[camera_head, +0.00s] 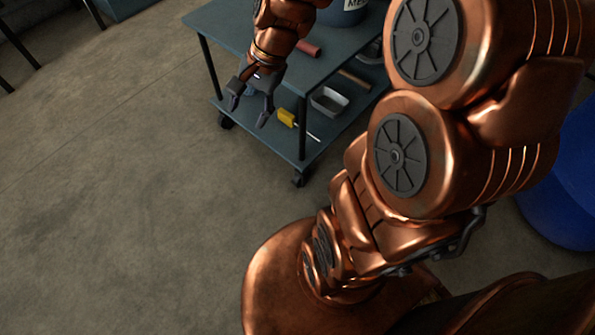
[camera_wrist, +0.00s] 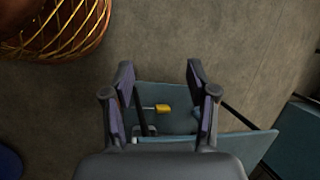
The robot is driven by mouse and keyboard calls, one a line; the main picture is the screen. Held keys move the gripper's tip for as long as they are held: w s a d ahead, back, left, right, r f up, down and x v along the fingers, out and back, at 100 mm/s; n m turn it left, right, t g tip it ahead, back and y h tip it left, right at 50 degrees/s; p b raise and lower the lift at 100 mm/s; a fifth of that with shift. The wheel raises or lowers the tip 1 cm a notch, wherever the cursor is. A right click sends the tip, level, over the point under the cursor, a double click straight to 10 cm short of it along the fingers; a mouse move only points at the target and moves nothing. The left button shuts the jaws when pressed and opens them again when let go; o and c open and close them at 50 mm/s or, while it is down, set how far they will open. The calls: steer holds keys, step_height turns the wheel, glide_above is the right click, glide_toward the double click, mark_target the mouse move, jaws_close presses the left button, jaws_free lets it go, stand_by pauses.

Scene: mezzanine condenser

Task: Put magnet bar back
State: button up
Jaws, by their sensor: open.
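A short red bar (camera_head: 308,48) lies on the top shelf of a grey-blue wheeled cart; it may be the magnet bar, but I cannot tell for sure. In the wrist view, my gripper (camera_wrist: 160,75) is spread above the cart, with a yellow-handled tool (camera_wrist: 163,108) seen between the fingers. That tool (camera_head: 287,117) lies on the lower shelf. The red bar is not visible in the wrist view.
A metal tray (camera_head: 329,101) and a wooden-handled item (camera_head: 355,79) sit on the lower shelf. A blue drum (camera_head: 565,185) stands at the right. The floor (camera_head: 110,190) at left is clear.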

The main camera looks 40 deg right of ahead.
steer(key=s+n+g+h, duration=0.3)
steer(key=s+n, duration=0.9)
steer(key=s, duration=0.6)
steer(key=shift+a+f+g+h, duration=0.25)
steer(key=shift+a+g+h, duration=0.15)
steer(key=shift+h, duration=0.3)
step_height(320, 180, up, 25)
steer(key=s+p, duration=0.1)
steer(key=p, duration=2.2)
steer(key=shift+s+t, duration=0.2)
steer(key=shift+t, duration=0.2)
steer(key=shift+f, duration=0.2)
